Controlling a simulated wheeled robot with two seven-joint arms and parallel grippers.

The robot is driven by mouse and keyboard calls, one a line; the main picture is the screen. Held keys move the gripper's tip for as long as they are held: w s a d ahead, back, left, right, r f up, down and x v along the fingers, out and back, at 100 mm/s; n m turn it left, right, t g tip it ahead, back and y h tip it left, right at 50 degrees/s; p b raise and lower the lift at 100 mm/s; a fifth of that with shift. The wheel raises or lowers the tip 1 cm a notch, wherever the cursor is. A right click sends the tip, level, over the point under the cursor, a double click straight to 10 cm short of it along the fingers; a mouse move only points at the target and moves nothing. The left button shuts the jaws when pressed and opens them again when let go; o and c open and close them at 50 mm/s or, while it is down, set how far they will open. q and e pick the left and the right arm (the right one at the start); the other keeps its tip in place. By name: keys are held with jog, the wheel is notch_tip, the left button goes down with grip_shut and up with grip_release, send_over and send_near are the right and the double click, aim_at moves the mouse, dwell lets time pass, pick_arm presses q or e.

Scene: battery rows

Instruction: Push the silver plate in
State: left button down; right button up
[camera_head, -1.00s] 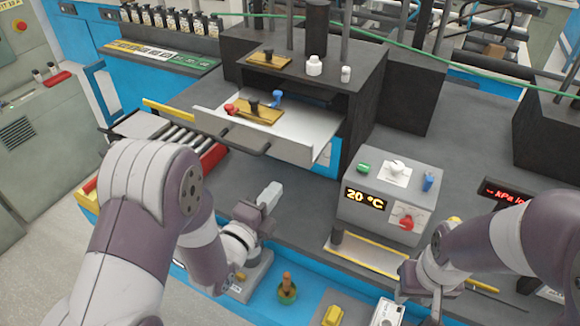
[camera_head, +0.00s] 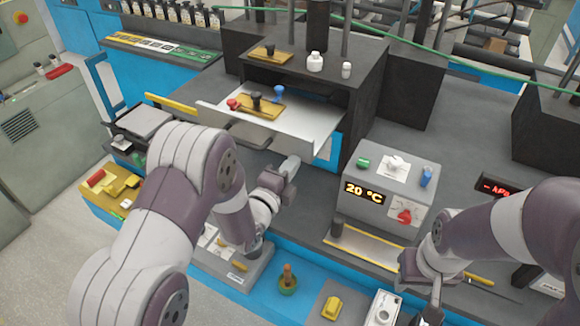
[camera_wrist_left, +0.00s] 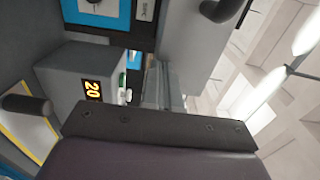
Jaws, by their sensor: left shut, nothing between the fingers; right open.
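The silver plate (camera_head: 318,122) sticks out like a drawer from the dark box (camera_head: 362,100), with a raised front wall and a dark handle. My right gripper (camera_head: 432,312) is open at the bottom right, partly cut off.
A control box reading 20 °C (camera_head: 385,195) stands right of the plate, near my left gripper. A green-based bottle (camera_head: 288,282) and a yellow block (camera_head: 332,307) sit on the front ledge. Grey bench top lies clear between plate and control box.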

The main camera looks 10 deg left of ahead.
aim_at(323, 121)
pick_arm(q)
jog(key=b+x, duration=0.4)
jog(key=x, duration=0.4)
jog(key=b+x, duration=0.5)
jog(key=x, duration=0.4)
jog(key=shift+f, duration=0.2)
jog(key=shift+b+x, duration=0.4)
jog(key=shift+x, duration=0.4)
jog(key=shift+r, duration=0.15)
jog(key=shift+a, duration=0.1)
